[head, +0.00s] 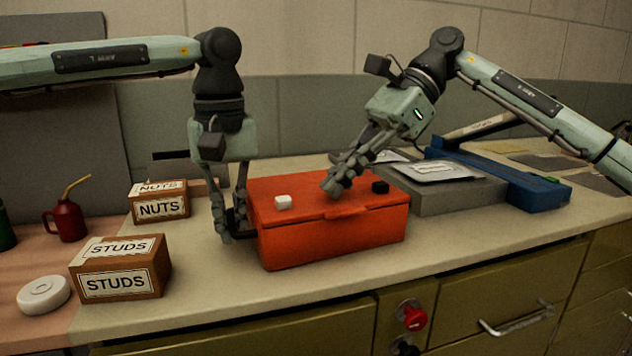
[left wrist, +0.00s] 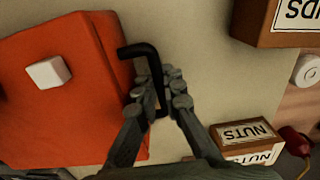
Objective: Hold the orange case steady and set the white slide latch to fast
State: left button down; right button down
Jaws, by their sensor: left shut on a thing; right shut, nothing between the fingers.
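The orange case (head: 330,237) sits closed on the bench, its lid bearing a white slide latch (head: 283,202) at left and a black block (head: 380,187) at right. The left wrist view shows the white latch too (left wrist: 48,71); no fast marking is readable. My left gripper (head: 231,222) is at the case's left end, shut on its black handle (left wrist: 145,52); the fingers (left wrist: 161,92) stand either side of the bar. My right gripper (head: 334,188) is shut and empty, fingertips pointing down over the lid between latch and block, right of the latch. I cannot tell whether they touch the lid.
Boxes marked NUTS (head: 160,207) and STUDS (head: 118,268), a white round item (head: 43,294) and a red oil can (head: 67,220) stand left. A grey case (head: 440,197) and blue tray (head: 540,194) lie right. Clear bench runs along the front.

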jog(key=v, duration=0.9)
jog(key=shift+r, duration=0.3)
pick_arm(q)
jog(key=c, duration=1.6)
grip_release()
jog(key=shift+r, duration=0.1)
